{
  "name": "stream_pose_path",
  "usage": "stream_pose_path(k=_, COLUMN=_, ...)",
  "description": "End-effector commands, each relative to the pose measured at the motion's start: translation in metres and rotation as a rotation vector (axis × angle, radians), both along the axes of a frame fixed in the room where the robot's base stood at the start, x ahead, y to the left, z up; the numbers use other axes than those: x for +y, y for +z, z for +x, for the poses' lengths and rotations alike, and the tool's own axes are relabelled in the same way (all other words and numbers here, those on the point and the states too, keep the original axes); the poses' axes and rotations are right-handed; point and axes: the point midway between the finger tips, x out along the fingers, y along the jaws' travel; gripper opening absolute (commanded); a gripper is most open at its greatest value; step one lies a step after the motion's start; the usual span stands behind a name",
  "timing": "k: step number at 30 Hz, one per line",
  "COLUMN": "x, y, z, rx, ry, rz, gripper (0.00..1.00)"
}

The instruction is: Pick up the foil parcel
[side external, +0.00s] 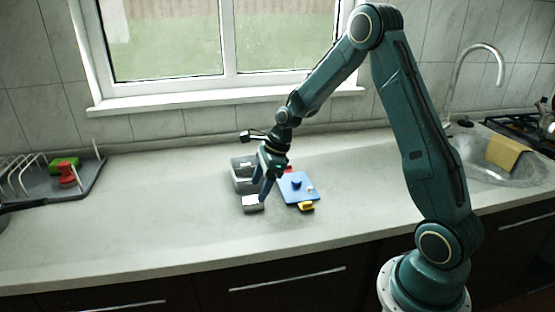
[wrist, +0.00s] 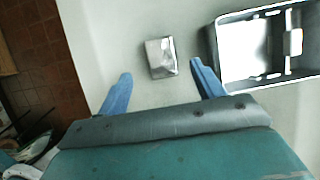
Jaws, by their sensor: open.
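The foil parcel (wrist: 161,58) is a small silvery block lying on the pale counter. In the wrist view it shows ahead of my gripper (wrist: 158,83), between the lines of the two blue fingers and nearer the right one. In the side view the foil parcel (side external: 253,203) lies near the front of the work area, just below my gripper (side external: 260,191). My gripper points down, open, with nothing between its fingers. From the side view I cannot tell the exact height of the fingertips above the counter.
A grey tray (side external: 236,181) with compartments stands just behind the parcel. A dish rack (side external: 84,183) is far left and a sink (side external: 478,168) far right. The counter left of the parcel is clear.

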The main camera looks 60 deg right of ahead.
Motion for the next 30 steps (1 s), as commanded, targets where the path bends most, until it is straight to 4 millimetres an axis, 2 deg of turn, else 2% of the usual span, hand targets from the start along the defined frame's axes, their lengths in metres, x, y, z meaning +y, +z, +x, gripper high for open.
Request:
stream_pose_path(k=15, x=0.011, y=-0.044, z=0.014, rx=0.001, ry=0.002, rz=-0.001, gripper=0.67)
stream_pose_path(k=30, x=0.012, y=-0.046, z=0.014, rx=0.000, ry=0.001, rz=-0.001, gripper=0.67)
